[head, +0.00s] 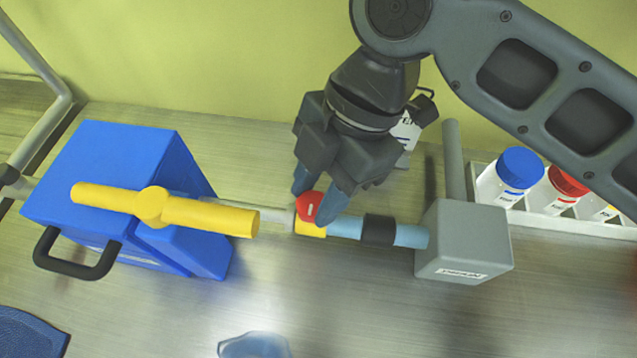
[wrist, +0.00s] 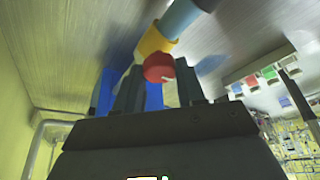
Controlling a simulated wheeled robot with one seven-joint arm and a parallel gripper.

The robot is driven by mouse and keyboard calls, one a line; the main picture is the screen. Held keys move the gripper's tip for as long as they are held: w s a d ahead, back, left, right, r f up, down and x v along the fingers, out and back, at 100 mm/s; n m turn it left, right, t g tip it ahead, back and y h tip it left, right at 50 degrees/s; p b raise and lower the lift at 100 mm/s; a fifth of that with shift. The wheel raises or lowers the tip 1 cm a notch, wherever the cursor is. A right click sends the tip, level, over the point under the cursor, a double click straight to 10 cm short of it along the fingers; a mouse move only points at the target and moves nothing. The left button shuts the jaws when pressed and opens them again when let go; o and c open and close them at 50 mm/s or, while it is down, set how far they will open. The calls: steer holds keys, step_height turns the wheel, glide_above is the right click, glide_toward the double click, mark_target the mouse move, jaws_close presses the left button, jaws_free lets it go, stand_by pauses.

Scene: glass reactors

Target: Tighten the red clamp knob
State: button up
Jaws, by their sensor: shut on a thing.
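The red clamp knob (head: 309,207) sits on a yellow clamp collar (head: 311,229) around a horizontal pipe, and has a pale mark on its face. My gripper (head: 321,200) reaches down from above with its blue-grey fingertips on either side of the knob, shut on it. In the wrist view the knob (wrist: 159,67) shows between the fingers, below the yellow collar (wrist: 152,42). The finger contact areas are partly hidden by the fingers.
A blue box (head: 110,190) with a yellow T-handle (head: 205,215) stands left. A light-blue pipe (head: 345,227) runs right to a grey block (head: 465,243) with an upright post (head: 453,160). A rack of capped bottles (head: 520,167) stands far right. The front bench is mostly clear.

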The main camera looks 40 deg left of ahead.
steer(key=c, duration=0.4)
steer(key=shift+m, duration=0.3)
steer(key=m, duration=0.1)
steer(key=m+y+p, duration=0.1)
steer(key=m, duration=0.1)
steer(key=shift+s+d+m+y, duration=0.1)
steer(key=shift+d+m+y, duration=0.05)
steer(key=shift+m+y, duration=0.15)
steer(key=m, duration=0.2)
steer(key=m+t+y+p, duration=0.1)
steer(key=m, duration=0.1)
steer(key=shift+s+d+t, duration=0.1)
steer(key=shift+s+t, duration=0.05)
steer(key=shift+t, duration=0.15)
steer(key=m+t, duration=0.1)
steer(key=m, duration=0.2)
steer(key=m+t+y, duration=0.1)
steer(key=m, duration=0.2)
steer(key=shift+s+r+p, duration=0.1)
steer(key=shift+s+p, duration=0.1)
steer(key=shift+p, duration=0.2)
steer(key=shift+s+m+t+p, duration=0.15)
steer(key=shift+m+t+p, duration=0.6)
steer(key=shift+m, duration=1.55)
steer(key=shift+t, duration=0.25)
steer(key=o, duration=1)
